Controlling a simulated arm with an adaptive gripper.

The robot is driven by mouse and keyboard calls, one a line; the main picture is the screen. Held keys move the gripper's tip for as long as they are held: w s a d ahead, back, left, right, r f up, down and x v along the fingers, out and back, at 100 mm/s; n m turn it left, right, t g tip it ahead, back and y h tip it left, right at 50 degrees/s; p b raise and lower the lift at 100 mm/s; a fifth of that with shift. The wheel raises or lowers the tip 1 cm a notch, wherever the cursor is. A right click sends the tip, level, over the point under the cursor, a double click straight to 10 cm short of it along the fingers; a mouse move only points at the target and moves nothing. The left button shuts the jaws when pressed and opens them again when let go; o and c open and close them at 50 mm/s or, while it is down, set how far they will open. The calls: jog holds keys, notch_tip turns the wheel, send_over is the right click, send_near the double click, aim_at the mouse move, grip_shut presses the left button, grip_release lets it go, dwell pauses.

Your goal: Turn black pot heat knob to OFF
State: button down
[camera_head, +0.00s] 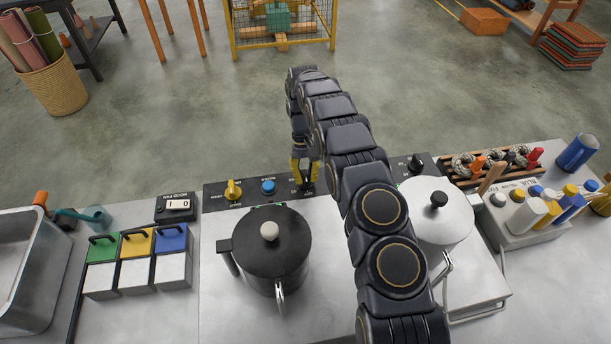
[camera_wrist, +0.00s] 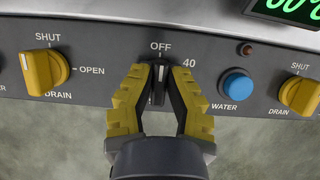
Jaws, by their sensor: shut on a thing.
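The black pot (camera_head: 262,262) with a pale lid knob stands on the counter behind the control panel (camera_head: 213,202). My gripper (camera_head: 305,176) reaches down to the panel near that pot. In the wrist view, my gripper's yellow fingers (camera_wrist: 160,82) are shut on the black heat knob (camera_wrist: 158,91), one on each side. The knob stands with its pale mark pointing up, in line with the OFF label (camera_wrist: 161,46). The 40 label is up and right of it. The fingers cover part of the knob's sides.
A blue WATER button (camera_wrist: 237,86) and a yellow DRAIN knob (camera_wrist: 300,94) are right of the heat knob; another yellow DRAIN knob (camera_wrist: 43,71) is left. A white pot (camera_head: 434,215) stands to the right of my arm. Lidded boxes (camera_head: 136,272) sit left of the black pot.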

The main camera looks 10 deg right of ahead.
jog(key=shift+s+f, duration=0.15)
jog(key=shift+s, duration=0.05)
jog(key=c, duration=1)
grip_release()
jog(key=shift+w, duration=0.1)
jog(key=shift+r, duration=0.2)
jog(key=v, duration=0.6)
jog(key=shift+w+r, duration=0.15)
jog(key=shift+w, duration=0.15)
jog(key=shift+r, duration=0.4)
